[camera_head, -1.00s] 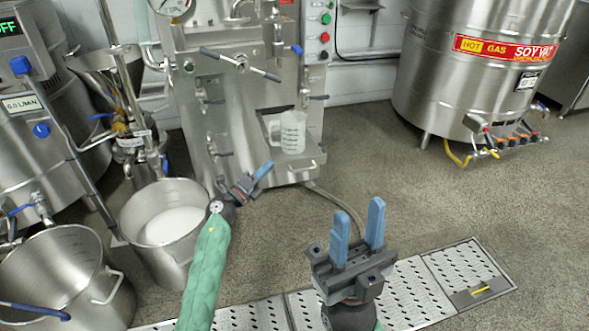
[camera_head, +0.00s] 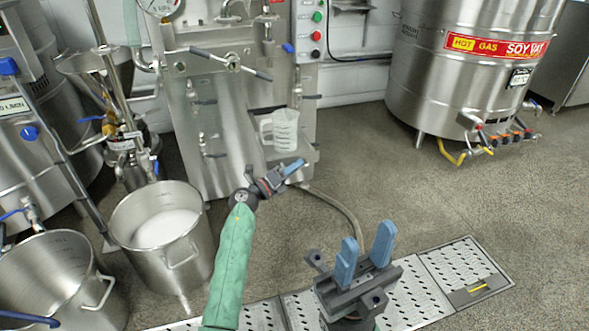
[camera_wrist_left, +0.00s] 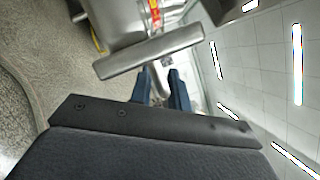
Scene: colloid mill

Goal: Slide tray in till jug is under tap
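The clear jug (camera_head: 283,130) stands upright on the metal tray (camera_head: 306,157), which sticks out from the front of the steel mill. A spout with a blue lever (camera_head: 288,48), likely the tap, is higher on the mill's front; I cannot tell how the jug lines up below it. My left gripper (camera_head: 290,171) is just in front of the tray. In the left wrist view its blue fingers (camera_wrist_left: 162,88) stand apart, close to a flat metal bar (camera_wrist_left: 150,52), probably the tray's front; contact is unclear. My right gripper (camera_head: 365,253) is open and empty, above the floor grate.
A steel pot with white liquid (camera_head: 165,228) stands left of my left arm, with another pot (camera_head: 48,280) beside it. A hose (camera_head: 340,205) runs on the floor from the mill. A large soy vat (camera_head: 470,80) stands at the right.

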